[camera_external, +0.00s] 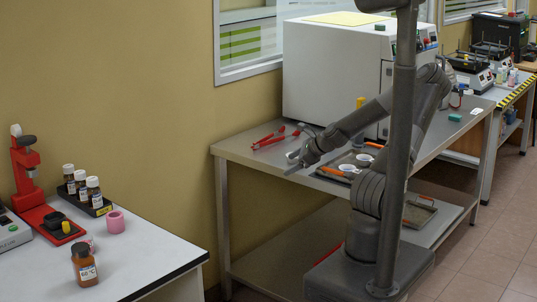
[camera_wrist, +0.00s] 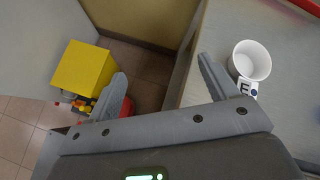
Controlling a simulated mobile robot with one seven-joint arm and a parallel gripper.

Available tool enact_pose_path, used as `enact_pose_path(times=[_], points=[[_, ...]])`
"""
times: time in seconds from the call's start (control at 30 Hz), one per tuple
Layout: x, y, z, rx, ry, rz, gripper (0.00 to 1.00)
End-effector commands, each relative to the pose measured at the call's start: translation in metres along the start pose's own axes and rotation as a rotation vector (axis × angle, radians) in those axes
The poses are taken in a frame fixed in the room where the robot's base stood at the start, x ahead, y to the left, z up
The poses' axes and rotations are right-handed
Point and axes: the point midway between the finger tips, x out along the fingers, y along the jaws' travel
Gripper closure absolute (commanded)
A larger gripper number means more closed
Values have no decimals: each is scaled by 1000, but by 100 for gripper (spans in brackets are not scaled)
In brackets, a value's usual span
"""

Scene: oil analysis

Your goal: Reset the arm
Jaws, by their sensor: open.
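My gripper (camera_external: 293,163) is at the end of my arm, which reaches left over the front edge of the metal table (camera_external: 250,156). In the wrist view my gripper (camera_wrist: 160,70) has its two grey fingers spread wide, with nothing between them. Floor and the table's edge show through the gap. A white cup (camera_wrist: 251,60) with a small tag marked E stands on the table just right of the right finger, and whether they touch is unclear.
A tray with white dishes (camera_external: 347,169) and orange-handled tools lies near my forearm. Red tongs (camera_external: 270,137) lie behind my gripper. A large white oven (camera_external: 335,75) stands at the back. A white bench (camera_external: 135,255) with bottles (camera_external: 86,265) is at left.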

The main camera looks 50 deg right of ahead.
Motion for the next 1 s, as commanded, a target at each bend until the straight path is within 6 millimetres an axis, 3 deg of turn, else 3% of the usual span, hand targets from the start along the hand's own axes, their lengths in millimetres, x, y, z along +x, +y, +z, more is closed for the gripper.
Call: enact_pose_path(times=[0.23, 0.47, 0.77, 1.0], points=[[20, 56, 39, -378, 141, 152, 21], [13, 98, 66, -745, 251, 278, 21], [-30, 136, 93, -1224, 372, 436, 21], [-79, 161, 126, -1566, 422, 525, 21]])
